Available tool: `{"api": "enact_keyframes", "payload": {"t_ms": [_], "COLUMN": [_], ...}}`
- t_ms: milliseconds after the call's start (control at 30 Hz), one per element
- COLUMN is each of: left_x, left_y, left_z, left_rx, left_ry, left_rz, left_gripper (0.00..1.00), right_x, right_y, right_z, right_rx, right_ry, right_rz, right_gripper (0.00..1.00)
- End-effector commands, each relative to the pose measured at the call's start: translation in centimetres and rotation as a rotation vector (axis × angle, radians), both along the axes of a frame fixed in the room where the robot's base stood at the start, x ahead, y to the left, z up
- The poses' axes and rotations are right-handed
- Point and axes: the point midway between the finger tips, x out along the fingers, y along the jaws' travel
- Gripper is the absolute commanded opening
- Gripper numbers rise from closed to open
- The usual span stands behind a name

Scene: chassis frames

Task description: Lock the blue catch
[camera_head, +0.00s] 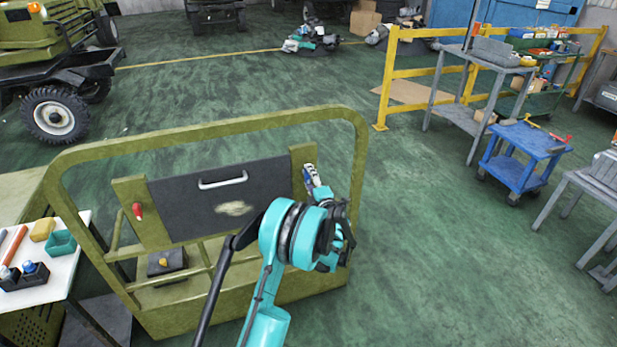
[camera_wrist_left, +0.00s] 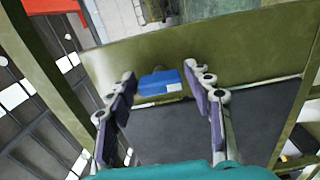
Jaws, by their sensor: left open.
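The blue catch (camera_wrist_left: 160,82) sits on an olive post in the left wrist view, a small blue block with a pale label. My left gripper (camera_wrist_left: 159,74) is open, with one finger on each side of the catch; I cannot tell whether they touch it. In the head view my left gripper (camera_head: 311,178) is at the right post of the olive frame (camera_head: 210,127), and it hides the catch there. A dark panel (camera_head: 180,200) with a light handle spans between the posts. A red catch (camera_head: 137,211) is on the left post. My right gripper is not in view.
A white table (camera_head: 50,290) with a teal tray (camera_head: 61,243) and tools stands at the left. A blue cart (camera_head: 522,152) and yellow railing (camera_head: 440,70) stand at the right. The green floor between frame and cart is clear.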

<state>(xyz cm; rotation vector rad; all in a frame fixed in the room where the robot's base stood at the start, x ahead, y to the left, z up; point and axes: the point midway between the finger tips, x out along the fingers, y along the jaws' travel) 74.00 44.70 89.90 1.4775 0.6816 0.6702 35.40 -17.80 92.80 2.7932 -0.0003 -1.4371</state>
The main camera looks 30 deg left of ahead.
Motion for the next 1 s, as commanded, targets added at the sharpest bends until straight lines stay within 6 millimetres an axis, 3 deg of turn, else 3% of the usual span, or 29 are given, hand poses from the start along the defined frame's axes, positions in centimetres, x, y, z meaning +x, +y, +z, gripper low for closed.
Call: {"api": "enact_keyframes", "payload": {"t_ms": [300, 500, 1000], "left_x": [-4.4, -6.4, -7.1], "left_y": [-5.2, -7.6, -8.3], "left_z": [0.0, 0.0, 0.0], "left_rx": [0.0, 0.001, 0.001], "left_ry": [0.0, 0.001, 0.001], "left_rz": [-0.003, -0.002, 0.0], "left_gripper": [0.52, 0.52, 0.52], "right_x": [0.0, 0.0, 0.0], "right_y": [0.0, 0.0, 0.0], "right_z": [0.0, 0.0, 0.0], "right_rx": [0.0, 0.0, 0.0], "right_ry": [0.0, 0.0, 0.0], "right_rz": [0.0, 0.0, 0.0], "right_gripper": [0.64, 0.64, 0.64]}}
